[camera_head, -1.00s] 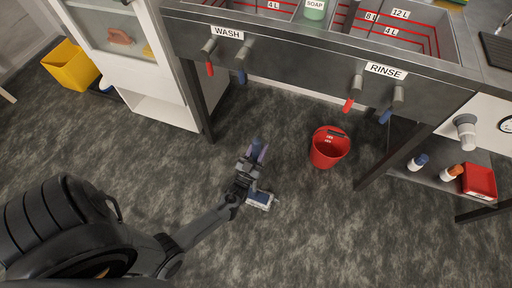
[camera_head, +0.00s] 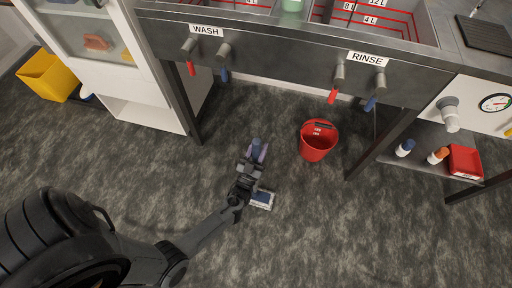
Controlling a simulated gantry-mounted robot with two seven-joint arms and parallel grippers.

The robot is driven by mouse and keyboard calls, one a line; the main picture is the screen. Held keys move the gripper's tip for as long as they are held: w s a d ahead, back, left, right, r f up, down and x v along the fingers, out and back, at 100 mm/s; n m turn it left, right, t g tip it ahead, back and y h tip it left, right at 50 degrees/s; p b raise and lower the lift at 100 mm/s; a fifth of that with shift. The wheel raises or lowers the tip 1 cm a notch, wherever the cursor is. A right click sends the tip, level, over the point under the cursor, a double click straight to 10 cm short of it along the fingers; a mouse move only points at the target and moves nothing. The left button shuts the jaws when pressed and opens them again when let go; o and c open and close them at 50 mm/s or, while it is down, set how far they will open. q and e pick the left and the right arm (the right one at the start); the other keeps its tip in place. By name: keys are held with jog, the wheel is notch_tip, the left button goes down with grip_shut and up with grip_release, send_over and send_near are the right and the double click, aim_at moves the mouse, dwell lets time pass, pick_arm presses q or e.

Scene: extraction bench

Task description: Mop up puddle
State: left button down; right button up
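My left gripper (camera_head: 256,153) is low over the floor in the middle of the view. I cannot make out a clear puddle edge on the mottled dark grey floor. My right gripper is not in view.
A red bucket (camera_head: 318,141) stands on the floor right of the gripper. The sink bench (camera_head: 290,62) with WASH and RINSE labels runs behind. A yellow bin (camera_head: 48,76) and white cabinet (camera_head: 146,102) are at the left. A low shelf (camera_head: 425,158) with bottles is at the right.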

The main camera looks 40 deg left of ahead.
pick_arm(q)
jog(key=shift+w+d+r, duration=0.1)
jog(key=w+d, duration=0.1)
jog(key=d+b, duration=0.1)
jog(key=d, duration=0.1)
jog(key=shift+w, duration=0.35)
jog(key=shift+d, duration=0.1)
jog(key=shift+w+d+f+b, duration=0.15)
jog(key=shift+w+d+b, duration=0.3)
jog(key=shift+d, duration=0.35)
jog(key=shift+w+d+f+b, duration=0.15)
jog(key=shift+w+d+b, duration=0.25)
jog(key=shift+d, duration=0.35)
jog(key=shift+w+d, duration=0.15)
